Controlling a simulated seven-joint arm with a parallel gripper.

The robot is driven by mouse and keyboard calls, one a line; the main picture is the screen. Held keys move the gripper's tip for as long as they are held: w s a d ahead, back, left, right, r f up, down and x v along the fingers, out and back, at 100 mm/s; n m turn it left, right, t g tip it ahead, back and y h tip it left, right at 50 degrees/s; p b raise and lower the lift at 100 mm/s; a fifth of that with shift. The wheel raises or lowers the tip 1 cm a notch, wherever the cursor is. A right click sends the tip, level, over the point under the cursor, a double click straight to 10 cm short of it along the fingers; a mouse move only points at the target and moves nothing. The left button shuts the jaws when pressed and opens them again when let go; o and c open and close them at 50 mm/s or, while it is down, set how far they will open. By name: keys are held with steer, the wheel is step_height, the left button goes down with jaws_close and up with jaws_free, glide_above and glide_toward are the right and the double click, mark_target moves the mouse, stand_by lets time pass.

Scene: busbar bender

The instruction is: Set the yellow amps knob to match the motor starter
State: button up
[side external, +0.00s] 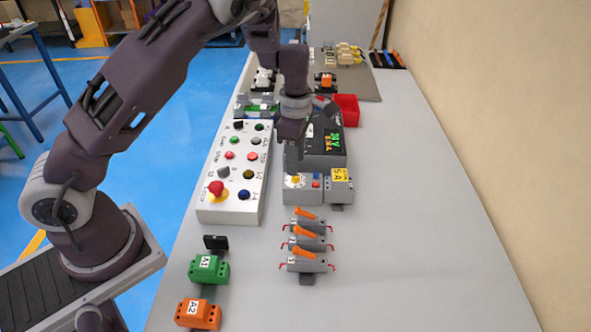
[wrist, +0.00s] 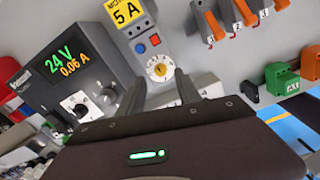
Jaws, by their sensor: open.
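The amps knob (side external: 295,181) has a white dial face with a yellow middle and sits on a grey box beside a red and a blue button. In the wrist view the knob (wrist: 158,68) shows just beyond the fingertips; its pointer setting is too small to read. A grey module with a yellow "5 A" label (side external: 340,175) stands against the box; the label (wrist: 126,14) also shows in the wrist view. My gripper (side external: 293,163) is open and points down above the knob box. In the wrist view its two fingers (wrist: 162,90) are apart, with nothing between them.
A power supply (wrist: 68,75) reading 24 V and 0.06 A stands beside the knob box. A white button panel (side external: 236,170) with a red emergency stop lies to the left. Several orange-levered switches (side external: 306,245) and green and orange blocks (side external: 208,268) stand nearer. The right tabletop is clear.

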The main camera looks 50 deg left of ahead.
step_height(320, 180, down, 4)
jaws_close()
stand_by(0.3)
